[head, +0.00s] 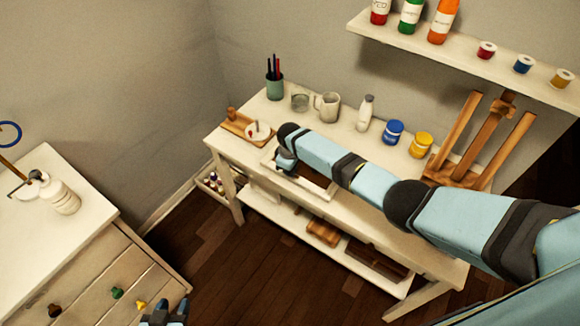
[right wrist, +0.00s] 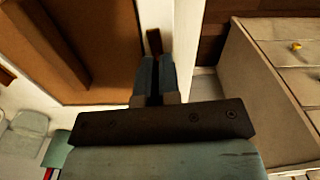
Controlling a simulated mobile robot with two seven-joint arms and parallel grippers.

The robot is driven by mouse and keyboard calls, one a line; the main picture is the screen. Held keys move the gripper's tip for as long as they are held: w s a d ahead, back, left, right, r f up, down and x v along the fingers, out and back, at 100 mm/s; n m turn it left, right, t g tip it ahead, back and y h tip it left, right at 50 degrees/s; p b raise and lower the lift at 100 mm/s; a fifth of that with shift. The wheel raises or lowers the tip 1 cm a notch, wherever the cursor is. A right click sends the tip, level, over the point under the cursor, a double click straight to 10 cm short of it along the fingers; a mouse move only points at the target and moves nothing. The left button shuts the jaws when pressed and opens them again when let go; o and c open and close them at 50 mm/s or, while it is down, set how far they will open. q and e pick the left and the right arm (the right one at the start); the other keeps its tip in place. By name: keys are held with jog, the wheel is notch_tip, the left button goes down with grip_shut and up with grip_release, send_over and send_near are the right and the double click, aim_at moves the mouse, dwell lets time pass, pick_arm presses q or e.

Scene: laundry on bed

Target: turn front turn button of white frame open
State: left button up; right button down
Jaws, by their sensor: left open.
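The white frame (head: 272,157) lies on the white table, mostly hidden by my right arm. In the right wrist view its white bar (right wrist: 187,45) runs beside a brown backing panel (right wrist: 100,60). A small brown turn button (right wrist: 154,42) lies lengthwise along this bar, off the panel. My right gripper (right wrist: 156,62) has its fingers close together around the near end of the button, with a narrow gap between them. In the head view the right fingertips are hidden behind the hand. My left gripper (head: 165,314) is open and empty at the bottom edge, near the drawer cabinet.
A drawer cabinet (head: 60,235) stands at left. Dark floor lies between them.

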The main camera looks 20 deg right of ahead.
jog(key=shift+m, duration=0.5)
dwell(0.3)
jog(key=c, duration=1.3)
grip_release()
jog(key=shift+r, duration=0.1)
notch_tip(320, 180, up, 14)
jog(key=shift+f+p, duration=0.15)
jog(key=shift+p, duration=0.35)
jog(key=shift+f, duration=0.1)
